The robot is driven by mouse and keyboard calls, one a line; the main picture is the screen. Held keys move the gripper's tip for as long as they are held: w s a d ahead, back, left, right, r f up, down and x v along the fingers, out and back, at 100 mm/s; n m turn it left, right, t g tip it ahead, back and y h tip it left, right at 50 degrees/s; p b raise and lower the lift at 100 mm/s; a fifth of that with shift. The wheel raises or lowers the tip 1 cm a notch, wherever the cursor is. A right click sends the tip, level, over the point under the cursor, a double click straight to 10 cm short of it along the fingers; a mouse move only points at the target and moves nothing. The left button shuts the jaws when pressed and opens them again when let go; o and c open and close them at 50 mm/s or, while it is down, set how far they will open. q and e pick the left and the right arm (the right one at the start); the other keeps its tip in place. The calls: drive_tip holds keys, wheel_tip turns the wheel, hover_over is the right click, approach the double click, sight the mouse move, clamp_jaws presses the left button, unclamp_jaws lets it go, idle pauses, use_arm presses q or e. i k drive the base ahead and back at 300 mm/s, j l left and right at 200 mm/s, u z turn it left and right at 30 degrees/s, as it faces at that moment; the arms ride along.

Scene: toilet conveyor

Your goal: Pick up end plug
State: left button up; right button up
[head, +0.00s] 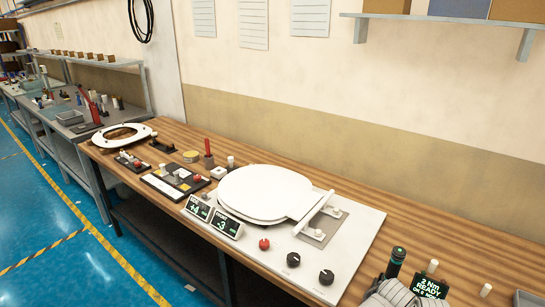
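Neither of my grippers can be made out in the head view. No part is clearly identifiable as the end plug. Small white cylindrical pieces stand on the bench: one white piece (433,266) and another white piece (486,290) at the lower right, and one white piece (230,161) behind the toilet seat. A white toilet seat with lid (265,193) lies on a white panel (350,262). A grey bracket plate (323,228) with small white parts is at the seat's right end.
The wooden bench (455,250) runs along the wall. Two digital displays (213,216) and several knobs (293,259) are on the panel's front. A shelf (450,20) hangs above.

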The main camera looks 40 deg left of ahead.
sight(230, 160)
drive_tip(key=j+z, duration=0.15)
drive_tip(key=j, duration=0.25)
drive_tip(key=k+j+z, duration=0.2)
drive_tip(key=j, duration=0.2)
drive_tip(key=j+z, duration=0.15)
drive_tip(key=j, duration=0.3)
drive_tip(key=j+z, duration=0.2)
drive_tip(key=j, duration=0.2)
drive_tip(key=k+j+z, duration=0.15)
drive_tip(key=j, duration=0.2)
drive_tip(key=k+j+z, duration=0.15)
drive_tip(key=j, duration=0.2)
drive_tip(key=k+j, duration=0.2)
drive_tip(key=j, duration=0.2)
drive_tip(key=k+j, duration=0.15)
drive_tip(key=j, duration=0.25)
drive_tip(key=k+j, duration=0.2)
drive_tip(key=j, duration=0.2)
drive_tip(key=k+j, duration=0.15)
drive_tip(key=j, duration=0.25)
drive_tip(key=k+j+z, duration=0.1)
drive_tip(key=j, duration=0.3)
drive_tip(key=k, duration=0.1)
